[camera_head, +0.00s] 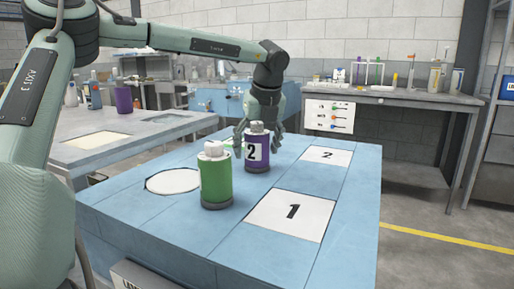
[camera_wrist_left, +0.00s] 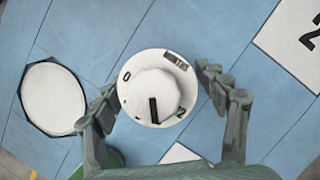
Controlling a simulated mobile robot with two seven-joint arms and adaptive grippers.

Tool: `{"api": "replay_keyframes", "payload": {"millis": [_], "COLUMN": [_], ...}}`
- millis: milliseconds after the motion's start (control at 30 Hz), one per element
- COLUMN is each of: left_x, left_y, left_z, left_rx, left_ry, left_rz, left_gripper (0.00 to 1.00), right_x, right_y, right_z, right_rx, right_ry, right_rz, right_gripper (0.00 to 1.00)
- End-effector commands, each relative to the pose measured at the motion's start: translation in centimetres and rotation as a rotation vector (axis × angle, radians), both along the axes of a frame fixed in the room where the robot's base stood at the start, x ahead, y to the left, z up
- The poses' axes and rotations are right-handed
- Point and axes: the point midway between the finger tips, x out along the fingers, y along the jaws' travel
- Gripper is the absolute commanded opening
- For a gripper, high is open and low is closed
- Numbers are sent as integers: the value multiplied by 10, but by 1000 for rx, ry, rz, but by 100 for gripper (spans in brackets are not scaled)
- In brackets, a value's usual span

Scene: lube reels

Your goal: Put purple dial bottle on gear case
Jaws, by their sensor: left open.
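The purple bottle (camera_head: 257,152) stands upright on the blue table, with a white "2" on its side and a greyish cap. My left gripper (camera_head: 260,132) is right above it, open, with fingers on both sides of its upper part. In the left wrist view, the white dial top (camera_wrist_left: 155,88) lies between the open fingers (camera_wrist_left: 155,80), its pointer near "2"; finger contact cannot be told. I cannot identify a gear case by name. My right gripper is not in view.
A green bottle (camera_head: 216,181) with a white cap stands close in front. A white disc (camera_head: 172,181) and panels marked "1" (camera_head: 292,214) and "2" (camera_head: 325,156) lie clear on the blue table (camera_head: 165,228). A grey bench (camera_head: 400,96) stands behind.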

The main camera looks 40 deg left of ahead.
Motion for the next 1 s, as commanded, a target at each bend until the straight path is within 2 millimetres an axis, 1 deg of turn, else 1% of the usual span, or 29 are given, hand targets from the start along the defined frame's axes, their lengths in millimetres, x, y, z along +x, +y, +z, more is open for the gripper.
{"api": "replay_keyframes", "payload": {"millis": [33, 200, 333, 500, 667, 1000], "left_x": [-1, -8, -13, -18, -20, -20], "left_y": [-5, -19, -28, -36, -40, -40], "left_z": [16, 54, 79, 100, 108, 108], "left_rx": [5, 5, 4, 3, 1, 1], "left_ry": [-8, -8, -6, -4, -2, -2], "left_rz": [-3, -2, -2, -2, -2, -3], "left_gripper": [73, 73, 73, 73, 73, 73], "right_x": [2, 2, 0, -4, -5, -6], "right_y": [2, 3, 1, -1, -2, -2], "right_z": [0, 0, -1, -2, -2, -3], "right_rx": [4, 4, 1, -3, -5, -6], "right_ry": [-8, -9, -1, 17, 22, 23], "right_rz": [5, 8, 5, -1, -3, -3], "right_gripper": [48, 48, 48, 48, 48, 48]}}
